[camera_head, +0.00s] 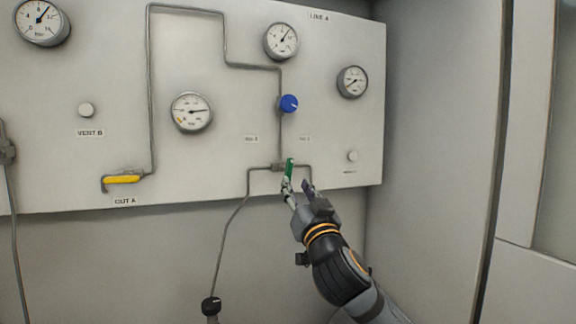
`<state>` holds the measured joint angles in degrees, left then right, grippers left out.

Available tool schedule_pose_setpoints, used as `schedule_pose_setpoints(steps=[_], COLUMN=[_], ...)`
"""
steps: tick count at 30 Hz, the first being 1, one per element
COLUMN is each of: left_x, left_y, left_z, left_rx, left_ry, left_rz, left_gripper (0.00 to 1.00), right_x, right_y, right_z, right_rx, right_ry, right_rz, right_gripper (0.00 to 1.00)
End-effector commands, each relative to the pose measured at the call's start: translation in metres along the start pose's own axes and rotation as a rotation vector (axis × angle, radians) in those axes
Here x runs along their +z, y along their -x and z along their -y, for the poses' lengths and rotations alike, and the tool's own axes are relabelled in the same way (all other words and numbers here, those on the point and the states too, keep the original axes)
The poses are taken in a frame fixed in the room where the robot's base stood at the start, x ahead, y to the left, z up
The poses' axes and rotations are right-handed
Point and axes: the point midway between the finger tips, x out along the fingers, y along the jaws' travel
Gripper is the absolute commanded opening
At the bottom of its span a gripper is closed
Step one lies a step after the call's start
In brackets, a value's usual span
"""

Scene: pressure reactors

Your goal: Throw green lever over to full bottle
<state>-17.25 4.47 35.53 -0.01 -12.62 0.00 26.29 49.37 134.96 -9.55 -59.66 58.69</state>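The green lever (290,169) sits on a small valve at a pipe junction, low on the panel, and points roughly upward. My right gripper (297,186) reaches up from below, right at the lever. Its two fingers are apart, with the left fingertip over or touching the lever's lower end. I cannot tell whether the lever lies between them. A bottle top with a black cap (211,306) shows at the bottom edge, with a thin tube running up to the valve's left side. The bottle's fill is out of view. My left gripper is not in view.
The panel (230,150) carries several round gauges, a blue knob (289,104) above the lever and a yellow lever (123,179) at the left. Two small labels flank the pipe above the valve, too blurred to read. A bare side wall (435,130) stands at right.

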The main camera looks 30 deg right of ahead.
Motion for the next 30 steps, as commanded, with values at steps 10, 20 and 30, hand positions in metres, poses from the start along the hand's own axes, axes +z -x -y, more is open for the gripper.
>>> schedule_pose_setpoints(steps=[10, 20, 30], left_x=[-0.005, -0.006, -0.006], left_y=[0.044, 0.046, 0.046], left_z=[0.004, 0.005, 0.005], left_rx=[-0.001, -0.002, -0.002], left_ry=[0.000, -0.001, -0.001], left_rz=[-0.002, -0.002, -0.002], left_gripper=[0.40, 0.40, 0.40], right_x=[-0.003, 0.001, 0.001], right_y=[-0.070, -0.080, -0.080], right_z=[0.000, 0.000, 0.000], right_rx=[0.002, 0.000, 0.000], right_ry=[-0.002, 0.002, 0.001], right_rz=[0.003, 0.001, 0.002], right_gripper=[0.35, 0.35, 0.00])
